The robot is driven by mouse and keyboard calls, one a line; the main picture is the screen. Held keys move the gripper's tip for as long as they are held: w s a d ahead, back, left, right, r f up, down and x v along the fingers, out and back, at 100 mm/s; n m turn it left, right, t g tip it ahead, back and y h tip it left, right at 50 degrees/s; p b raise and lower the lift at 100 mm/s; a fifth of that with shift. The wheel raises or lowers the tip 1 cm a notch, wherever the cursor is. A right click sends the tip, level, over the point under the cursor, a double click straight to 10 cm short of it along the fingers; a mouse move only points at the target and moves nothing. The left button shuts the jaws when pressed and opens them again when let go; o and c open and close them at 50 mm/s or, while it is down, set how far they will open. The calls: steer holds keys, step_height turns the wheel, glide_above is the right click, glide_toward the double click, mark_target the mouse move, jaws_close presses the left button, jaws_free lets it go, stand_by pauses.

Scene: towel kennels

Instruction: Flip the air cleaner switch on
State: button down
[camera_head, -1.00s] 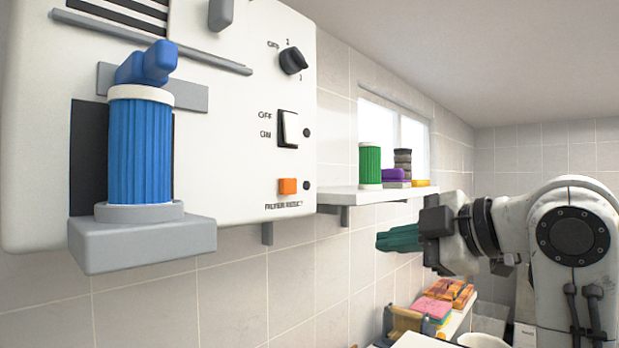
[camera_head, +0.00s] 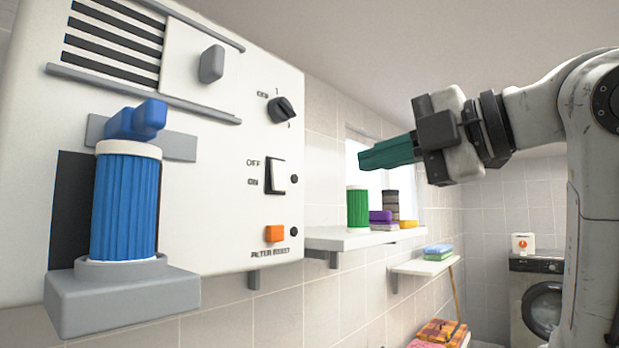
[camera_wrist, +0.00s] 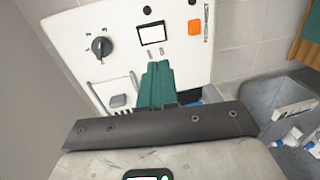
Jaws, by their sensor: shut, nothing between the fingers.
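The air cleaner (camera_head: 215,160) is a white wall unit on the left of the head view. Its white rocker switch (camera_head: 278,176) in a black frame is marked OFF above and ON below. The switch also shows in the wrist view (camera_wrist: 152,34), beyond the fingertips. My gripper (camera_head: 362,156) is shut and empty, its teal fingers pointing left toward the panel, apart from it and to the right of the switch in the head view. The fingers also show in the wrist view (camera_wrist: 158,68).
A black knob (camera_head: 282,110) sits above the switch and an orange button (camera_head: 275,233) below it. A blue filter (camera_head: 125,205) stands in a grey holder at the left. A wall shelf (camera_head: 350,240) holds a green filter (camera_head: 357,208) and small items.

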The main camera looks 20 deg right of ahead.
mark_target(282, 186)
steer(key=p+x, duration=0.5)
steer(key=x, duration=0.8)
steer(key=shift+w+a, duration=0.15)
steer(key=shift+w, duration=0.05)
steer(key=shift+w+a, duration=0.1)
steer(key=shift+w, duration=0.05)
steer(key=shift+f, duration=0.1)
